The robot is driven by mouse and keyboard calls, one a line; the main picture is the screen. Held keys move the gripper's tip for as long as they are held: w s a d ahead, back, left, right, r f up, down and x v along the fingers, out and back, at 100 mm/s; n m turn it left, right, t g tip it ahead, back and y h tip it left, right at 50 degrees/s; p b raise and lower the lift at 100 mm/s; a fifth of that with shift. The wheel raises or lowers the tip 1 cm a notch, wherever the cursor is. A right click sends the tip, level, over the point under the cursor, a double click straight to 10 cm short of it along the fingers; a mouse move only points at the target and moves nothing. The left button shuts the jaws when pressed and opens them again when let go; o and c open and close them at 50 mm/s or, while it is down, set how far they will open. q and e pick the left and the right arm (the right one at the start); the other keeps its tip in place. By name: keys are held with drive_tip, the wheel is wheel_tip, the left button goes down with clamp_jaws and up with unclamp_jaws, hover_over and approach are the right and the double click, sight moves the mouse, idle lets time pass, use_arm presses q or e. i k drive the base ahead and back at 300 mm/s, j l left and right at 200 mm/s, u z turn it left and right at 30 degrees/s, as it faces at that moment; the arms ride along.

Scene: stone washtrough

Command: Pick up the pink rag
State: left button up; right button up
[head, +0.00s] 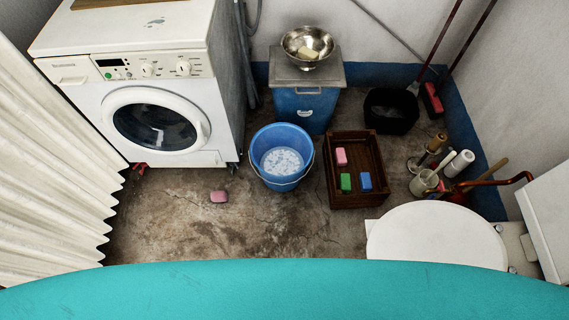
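A small pink piece (219,197) lies alone on the stone floor, in front of the washing machine and left of the blue bucket. A second pink piece (341,157) lies in the wooden crate (355,196), with a green block (346,182) and a blue block (365,181). Both pink pieces are small and blocky. I cannot tell whether either is a rag or a sponge or soap. Neither of my grippers is in view.
A blue bucket (262,146) stands between the floor piece and the crate. A washing machine (130,95) is at left, a white round top (435,237) at right. A turquoise surface (280,292) covers the bottom edge. Floor around the lone pink piece is clear.

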sight(216, 197)
drive_tip(key=u, duration=0.85)
